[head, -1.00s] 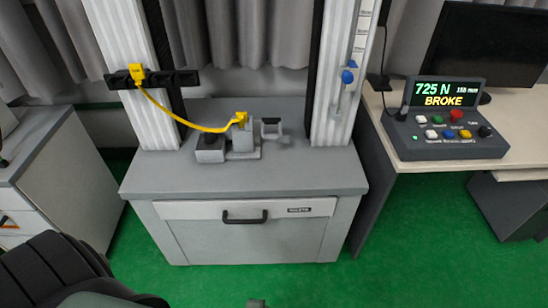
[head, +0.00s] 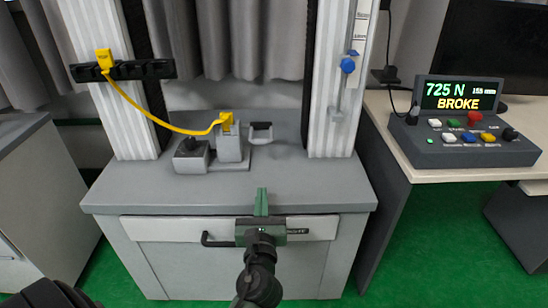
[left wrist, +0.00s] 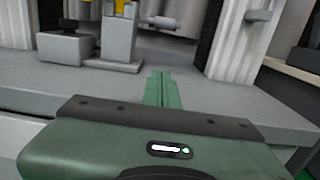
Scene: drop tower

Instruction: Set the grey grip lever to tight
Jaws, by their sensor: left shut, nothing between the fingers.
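A small grip fixture stands on the grey bench (head: 300,190). It has a grey post (head: 229,148) with a yellow plug (head: 226,121) on top and a low block (head: 190,158) to its left. A grey looped handle (head: 261,127), which looks like the grip lever, stands at the post's right; I cannot read its setting. My left gripper (head: 262,200) is shut and empty over the bench's front edge, apart from the fixture. In the left wrist view its green fingers (left wrist: 160,88) point towards the bench, with the post (left wrist: 118,42) ahead to the left. My right gripper is out of view.
White columns (head: 330,90) stand either side of the fixture. A yellow cord (head: 150,112) runs from a black bar (head: 140,69) to the plug. A control box (head: 465,135) on the right desk reads "725 N" and "BROKE". The bench top's right side is clear.

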